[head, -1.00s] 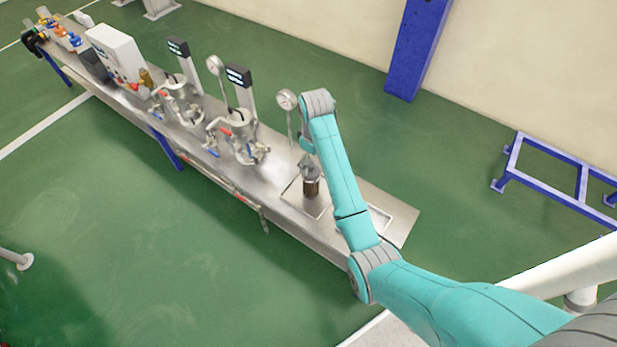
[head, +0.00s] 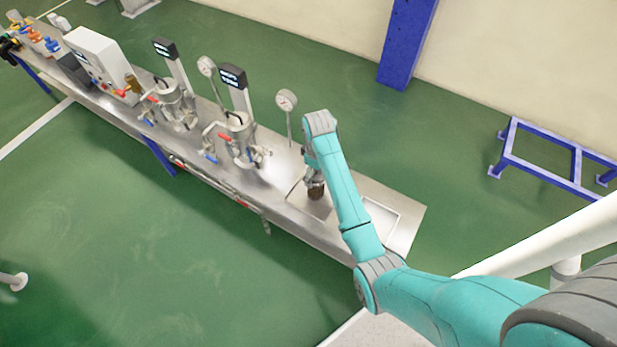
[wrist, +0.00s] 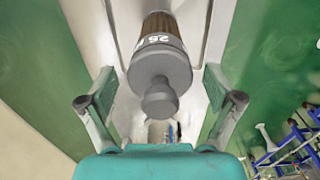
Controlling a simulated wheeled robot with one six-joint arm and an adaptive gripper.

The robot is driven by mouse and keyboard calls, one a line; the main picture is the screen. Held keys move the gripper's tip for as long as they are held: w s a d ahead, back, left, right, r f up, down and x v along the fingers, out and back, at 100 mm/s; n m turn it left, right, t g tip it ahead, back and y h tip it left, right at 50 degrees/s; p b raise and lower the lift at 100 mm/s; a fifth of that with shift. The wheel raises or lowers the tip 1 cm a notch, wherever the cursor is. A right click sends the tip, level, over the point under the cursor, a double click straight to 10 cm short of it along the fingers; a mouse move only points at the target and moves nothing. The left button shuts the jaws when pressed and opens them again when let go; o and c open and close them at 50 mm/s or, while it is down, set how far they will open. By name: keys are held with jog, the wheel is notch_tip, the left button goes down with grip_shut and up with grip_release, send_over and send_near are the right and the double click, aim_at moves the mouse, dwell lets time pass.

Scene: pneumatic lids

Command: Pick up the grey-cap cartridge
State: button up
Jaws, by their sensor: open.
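The grey-cap cartridge (head: 316,193) stands upright in a shallow tray (head: 297,200) on the steel bench. My gripper (wrist: 161,101) is open, one finger on each side of the cap, with visible gaps and no clear contact. In the head view my gripper (head: 312,172) is at the top of the cartridge, partly hidden by my arm.
A second shallow tray (head: 398,232) lies to the right on the bench (head: 405,205). A gauge on a stem (head: 287,101) stands just behind the cartridge. Metal vessels with valves (head: 238,140) and a white box (head: 100,62) stand farther left.

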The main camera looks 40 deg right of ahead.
jog(key=shift+s+f, duration=0.1)
jog(key=shift+f, duration=0.5)
grip_shut()
